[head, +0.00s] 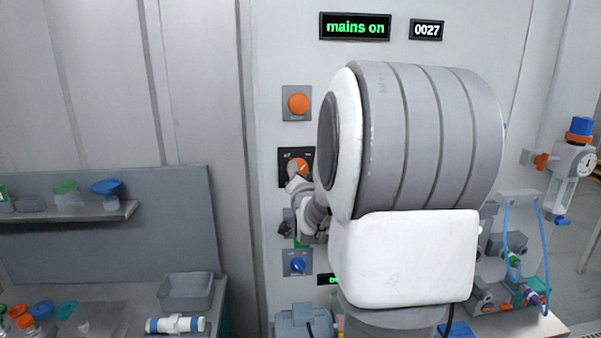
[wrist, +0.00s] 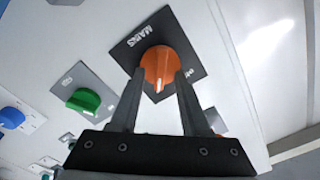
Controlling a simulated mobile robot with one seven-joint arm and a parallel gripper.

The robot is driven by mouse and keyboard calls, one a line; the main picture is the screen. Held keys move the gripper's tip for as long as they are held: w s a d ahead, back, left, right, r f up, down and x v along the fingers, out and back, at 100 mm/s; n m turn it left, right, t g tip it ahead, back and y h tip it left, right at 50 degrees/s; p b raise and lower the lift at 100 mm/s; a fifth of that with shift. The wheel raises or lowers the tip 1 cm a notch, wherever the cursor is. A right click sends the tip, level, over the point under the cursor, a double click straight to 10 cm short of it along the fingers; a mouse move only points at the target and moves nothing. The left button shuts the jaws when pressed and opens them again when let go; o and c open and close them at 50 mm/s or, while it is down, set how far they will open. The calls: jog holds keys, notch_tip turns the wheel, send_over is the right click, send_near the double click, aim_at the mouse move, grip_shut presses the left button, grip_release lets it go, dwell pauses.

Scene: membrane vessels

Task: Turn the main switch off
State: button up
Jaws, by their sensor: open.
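The main switch is an orange rotary knob (wrist: 160,66) on a black plate labelled MAINS (wrist: 188,52). In the wrist view my gripper (wrist: 160,78) is open, with one finger on each side of the knob's lower part. I cannot tell whether the fingers touch it. In the head view the orange knob (head: 299,166) shows just above my gripper (head: 296,178), partly covered by it. My arm hides the right of the plate. A display (head: 355,27) above reads "mains on" in green.
An orange round button (head: 298,103) sits above the main switch. A blue knob (head: 298,265) and a green knob (wrist: 84,100) are below it. A small counter (head: 426,30) reads 0027. A shelf (head: 70,211) and a grey bin (head: 186,291) stand at left.

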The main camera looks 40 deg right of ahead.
grip_shut()
jog(key=shift+f+n+b, duration=0.1)
jog(key=shift+n+b, duration=0.3)
jog(key=shift+b, duration=0.4)
jog(key=n+b, duration=0.5)
jog(key=b, duration=0.2)
jog(key=n+b, duration=0.5)
jog(key=b, duration=0.2)
jog(key=n+b, duration=0.5)
jog(key=b, duration=0.2)
jog(key=shift+w+a, duration=0.2)
jog(key=shift+a, duration=0.15)
jog(key=shift+n, duration=0.3)
grip_release()
